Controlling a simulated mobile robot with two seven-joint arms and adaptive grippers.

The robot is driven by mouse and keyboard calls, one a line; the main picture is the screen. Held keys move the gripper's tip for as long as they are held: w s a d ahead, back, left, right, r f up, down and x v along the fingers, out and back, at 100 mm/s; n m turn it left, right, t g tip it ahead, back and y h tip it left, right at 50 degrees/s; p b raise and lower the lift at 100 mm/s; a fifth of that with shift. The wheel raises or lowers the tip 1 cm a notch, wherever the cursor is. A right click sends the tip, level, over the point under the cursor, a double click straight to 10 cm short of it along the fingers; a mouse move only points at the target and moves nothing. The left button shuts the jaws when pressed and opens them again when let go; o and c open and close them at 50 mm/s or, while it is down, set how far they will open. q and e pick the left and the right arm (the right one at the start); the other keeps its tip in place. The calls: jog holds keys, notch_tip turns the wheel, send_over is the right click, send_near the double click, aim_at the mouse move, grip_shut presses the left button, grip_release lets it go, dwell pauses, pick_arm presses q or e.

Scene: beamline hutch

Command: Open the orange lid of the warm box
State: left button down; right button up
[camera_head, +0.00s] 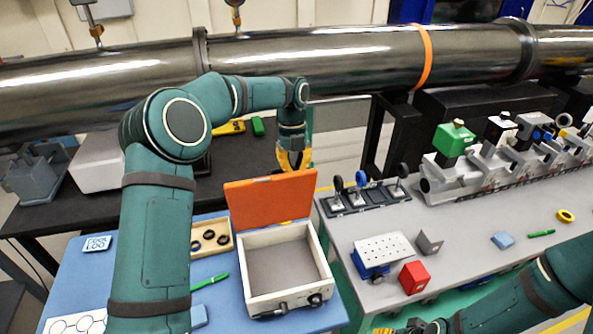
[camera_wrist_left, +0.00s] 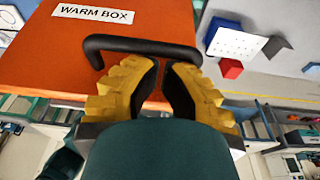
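The warm box (camera_head: 252,300) is a white open-topped box on the blue table, and its inside looks empty. Its orange lid (camera_head: 270,198) stands raised at the box's back edge, inner face toward me. In the left wrist view the lid's outer face (camera_wrist_left: 50,62) shows a "WARM BOX" label and a black handle (camera_wrist_left: 143,43). My left gripper (camera_head: 292,158) is behind the raised lid. Its yellow fingers (camera_wrist_left: 163,72) are apart, with orange showing between them; the tips are close to the handle, contact unclear. My right gripper (camera_head: 410,328) is partly cut off at the bottom edge.
A wooden tray (camera_head: 226,246) with dark rings and a green pen (camera_head: 210,281) lie left of the box. The grey bench (camera_head: 470,275) at right holds a red block (camera_head: 413,277), a perforated block (camera_head: 384,250) and optics. A large metal pipe (camera_head: 330,58) crosses behind.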

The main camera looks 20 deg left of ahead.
pick_arm(q)
jog(key=shift+w+r, duration=0.15)
dwell(0.4)
notch_tip(320, 180, up, 12)
jog(key=w+a, duration=0.1)
jog(key=shift+w+a+f, duration=0.15)
jog(key=shift+w+f, duration=0.1)
jog(key=shift+w, duration=0.15)
